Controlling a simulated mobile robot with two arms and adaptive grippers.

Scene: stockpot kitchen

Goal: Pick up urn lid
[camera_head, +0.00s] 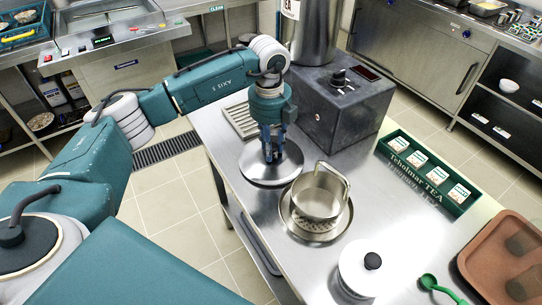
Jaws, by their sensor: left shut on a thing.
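The urn lid (258,172) is a round, shiny metal disc at the left edge of the steel counter. My left gripper (271,153) points straight down over its middle and is shut on it, seemingly at the knob, which the fingers hide. The lid looks level; I cannot tell whether it rests on the counter or hangs just above it. The steel urn (314,35) stands behind on a dark grey base unit (337,108) with a black knob. Its top is out of view. My right gripper is not in view.
A metal pot with a handle (319,194) stands on a round drip plate right of the lid. A white lidded vessel (359,271) is nearer. A green tea box (427,173), green spoon (429,282) and brown tray (509,250) lie to the right. A slatted grille (240,121) lies behind the lid.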

